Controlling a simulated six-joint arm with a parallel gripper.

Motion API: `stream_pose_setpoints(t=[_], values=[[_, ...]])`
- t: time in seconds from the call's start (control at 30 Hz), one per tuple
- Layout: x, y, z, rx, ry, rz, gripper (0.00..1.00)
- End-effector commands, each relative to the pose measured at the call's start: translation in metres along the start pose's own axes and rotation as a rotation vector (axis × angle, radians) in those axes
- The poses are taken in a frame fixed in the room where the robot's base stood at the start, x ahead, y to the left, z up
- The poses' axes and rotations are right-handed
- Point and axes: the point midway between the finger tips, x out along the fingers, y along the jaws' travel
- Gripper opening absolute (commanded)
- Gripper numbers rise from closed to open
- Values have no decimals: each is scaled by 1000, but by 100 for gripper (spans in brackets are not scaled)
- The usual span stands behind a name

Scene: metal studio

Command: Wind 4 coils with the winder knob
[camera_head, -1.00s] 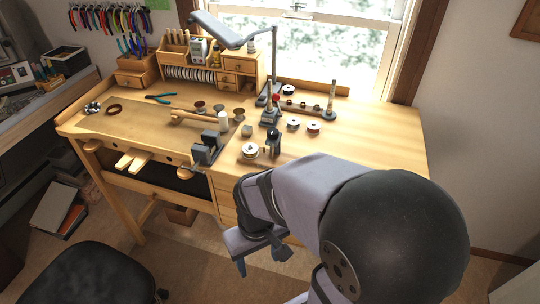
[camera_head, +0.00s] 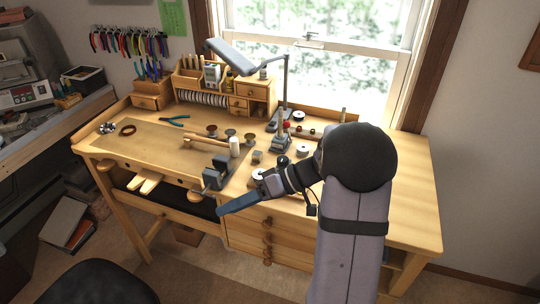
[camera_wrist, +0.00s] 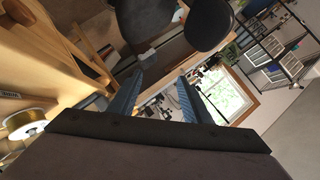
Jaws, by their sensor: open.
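A dark grey device (camera_head: 217,172) stands at the bench's front edge, left of centre, in the head view. It may be the winder, but I cannot make out its knob for sure. A small rounded wooden piece (camera_head: 195,197) shows below it at the edge. My gripper (camera_head: 240,203) is just right of and in front of this device, by the front edge. In the wrist view my gripper (camera_wrist: 158,100) has its two blue fingers spread wide with nothing between them. No coils can be made out.
A spool of gold wire (camera_wrist: 27,119) shows at the left in the wrist view. Pale spools (camera_head: 303,149) and small dark stands (camera_head: 281,140) are behind my arm. A lamp (camera_head: 245,59) overhangs the back. The bench's right side (camera_head: 412,205) is clear.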

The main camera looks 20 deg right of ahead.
Motion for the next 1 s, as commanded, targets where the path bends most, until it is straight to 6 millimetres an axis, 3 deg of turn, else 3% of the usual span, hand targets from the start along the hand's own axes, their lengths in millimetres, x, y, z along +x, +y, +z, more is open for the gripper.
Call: stream_pose_setpoints(t=[0.1, 0.2, 0.27, 0.4, 0.63, 1.0], values=[[-45, 26, -52, -191, 266, -20, 44], [-89, 48, -82, -369, 470, 18, 44], [-114, 64, -89, -469, 560, 59, 44], [-155, 105, -75, -659, 654, 152, 44], [-161, 129, -57, -741, 660, 196, 44], [-152, 130, -61, -745, 655, 197, 44]])
